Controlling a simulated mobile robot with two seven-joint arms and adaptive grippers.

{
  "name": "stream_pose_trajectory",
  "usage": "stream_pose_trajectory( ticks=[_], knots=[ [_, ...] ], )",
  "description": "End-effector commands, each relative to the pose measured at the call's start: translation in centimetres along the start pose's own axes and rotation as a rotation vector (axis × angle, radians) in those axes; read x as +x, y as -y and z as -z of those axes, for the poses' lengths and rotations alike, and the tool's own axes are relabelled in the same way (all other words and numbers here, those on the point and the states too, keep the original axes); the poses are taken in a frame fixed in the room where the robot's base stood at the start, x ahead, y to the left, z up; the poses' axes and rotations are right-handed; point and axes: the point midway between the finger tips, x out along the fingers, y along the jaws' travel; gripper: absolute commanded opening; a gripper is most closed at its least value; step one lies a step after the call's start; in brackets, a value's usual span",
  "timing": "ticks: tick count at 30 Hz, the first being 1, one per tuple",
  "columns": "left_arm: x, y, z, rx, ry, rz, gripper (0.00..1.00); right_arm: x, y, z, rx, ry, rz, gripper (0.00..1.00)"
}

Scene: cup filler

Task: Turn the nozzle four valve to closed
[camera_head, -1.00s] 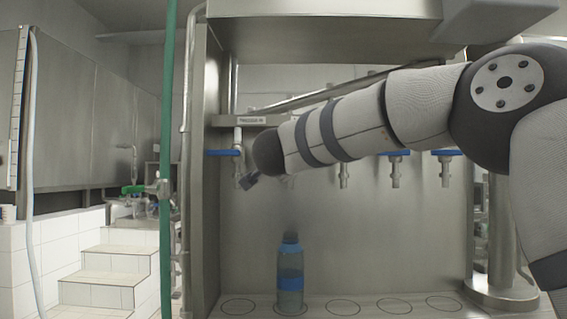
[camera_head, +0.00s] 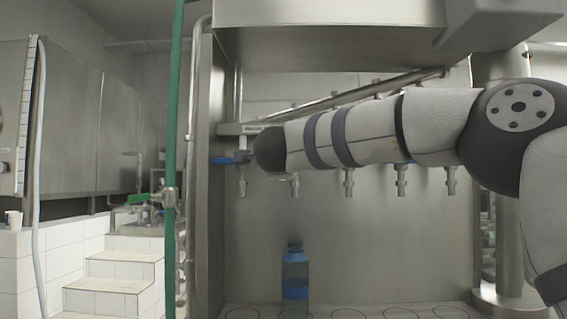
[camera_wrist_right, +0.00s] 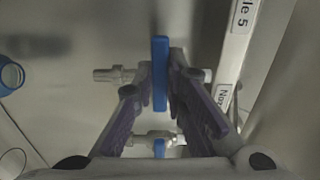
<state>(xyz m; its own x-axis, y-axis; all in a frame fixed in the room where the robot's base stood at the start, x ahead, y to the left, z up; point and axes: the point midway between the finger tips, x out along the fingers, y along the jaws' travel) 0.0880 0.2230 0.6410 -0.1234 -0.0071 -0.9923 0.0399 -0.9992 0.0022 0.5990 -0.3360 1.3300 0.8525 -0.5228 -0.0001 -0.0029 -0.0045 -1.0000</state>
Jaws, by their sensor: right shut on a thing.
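In the right wrist view my right gripper (camera_wrist_right: 162,90) is shut on a blue valve handle (camera_wrist_right: 160,62), with one finger on each side. The handle lies crosswise to its nozzle pipe (camera_wrist_right: 112,75). By its place after the "Nozzle 5" label (camera_wrist_right: 238,16), it appears to be nozzle four, second from the left; its own label is mostly cut off by my finger. In the head view my right arm covers this handle and the gripper. The nozzle four spout (camera_head: 294,188) shows below the arm. My left gripper is out of view.
A blue-tinted bottle (camera_head: 295,284) stands under nozzle four. The leftmost nozzle has a blue handle (camera_head: 224,160) set crosswise. A green pipe (camera_head: 172,120) stands at left.

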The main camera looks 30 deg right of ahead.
Motion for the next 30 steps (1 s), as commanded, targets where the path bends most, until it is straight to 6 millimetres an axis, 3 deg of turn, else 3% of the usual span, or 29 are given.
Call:
stream_pose_trajectory(
  ticks=[16,17,19,30],
  knots=[
    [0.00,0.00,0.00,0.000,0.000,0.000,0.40,0.00,0.06,-0.01,0.024,0.000,0.000,0.00],
    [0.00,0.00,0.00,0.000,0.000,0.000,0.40,0.00,0.06,0.00,0.024,0.000,0.000,0.17],
    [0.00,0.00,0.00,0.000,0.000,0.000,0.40,0.00,0.06,0.00,0.023,0.000,0.000,0.32],
    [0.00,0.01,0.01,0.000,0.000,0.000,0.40,-0.81,0.11,-0.07,0.020,0.002,0.000,0.33]
  ],
)
